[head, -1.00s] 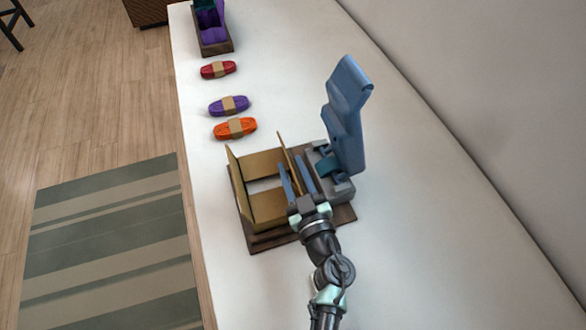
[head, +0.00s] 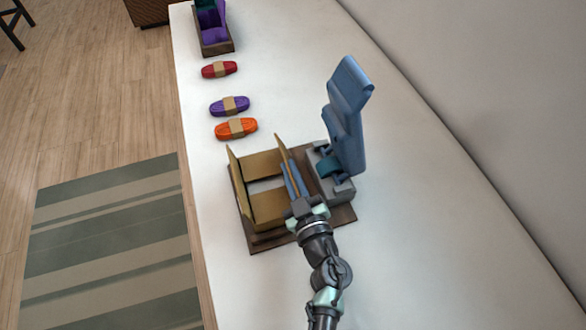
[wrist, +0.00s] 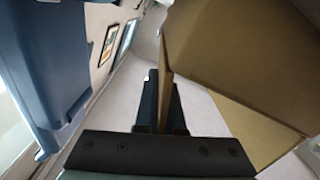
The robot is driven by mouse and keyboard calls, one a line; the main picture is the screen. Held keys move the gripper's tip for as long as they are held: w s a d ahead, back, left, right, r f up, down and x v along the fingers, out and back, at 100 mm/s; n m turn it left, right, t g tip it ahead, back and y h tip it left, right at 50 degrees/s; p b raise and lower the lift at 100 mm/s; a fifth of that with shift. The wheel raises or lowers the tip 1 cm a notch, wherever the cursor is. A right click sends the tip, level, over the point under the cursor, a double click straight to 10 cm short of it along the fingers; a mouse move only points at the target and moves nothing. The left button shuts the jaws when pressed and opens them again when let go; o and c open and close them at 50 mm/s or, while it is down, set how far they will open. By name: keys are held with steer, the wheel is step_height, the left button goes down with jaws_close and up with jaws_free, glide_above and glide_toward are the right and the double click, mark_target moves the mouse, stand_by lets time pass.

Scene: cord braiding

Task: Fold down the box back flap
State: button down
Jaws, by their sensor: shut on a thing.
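The open cardboard box (head: 267,209) stands on a dark brown board (head: 262,238) near the middle of the table. Its back flap (head: 283,152) stands upright on the right side of the box. My gripper (head: 293,178) is shut on this flap, with one blue finger on each side of it. In the wrist view, the flap (wrist: 165,88) runs edge-on between the two fingers (wrist: 160,105). Another flap (head: 239,182) stands up on the left side of the box. The lower part of the back flap is partly hidden by my gripper.
A grey base with a tall blue upright device (head: 346,115) stands close to the right of my gripper. Orange (head: 236,128), purple (head: 229,106) and red (head: 219,69) cord bundles lie behind the box. The table's right side is clear.

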mark_target(281, 187)
steer(key=n, duration=0.1)
steer(key=a+n, duration=0.1)
steer(key=f+n, duration=0.1)
steer(key=n, duration=0.1)
steer(key=shift+s+a+b, duration=0.2)
steer(key=shift+s+b, duration=0.05)
steer(key=shift+b, duration=0.05)
steer(key=shift+s+a+f+n+b, duration=0.1)
steer(key=shift+a+f+n+b, duration=0.15)
steer(key=shift+n, duration=0.6)
steer(key=shift+a+f+n+b, duration=0.15)
steer(key=shift+f+n+b, duration=0.15)
steer(key=shift+n, duration=0.55)
steer(key=c, duration=1)
jaws_free()
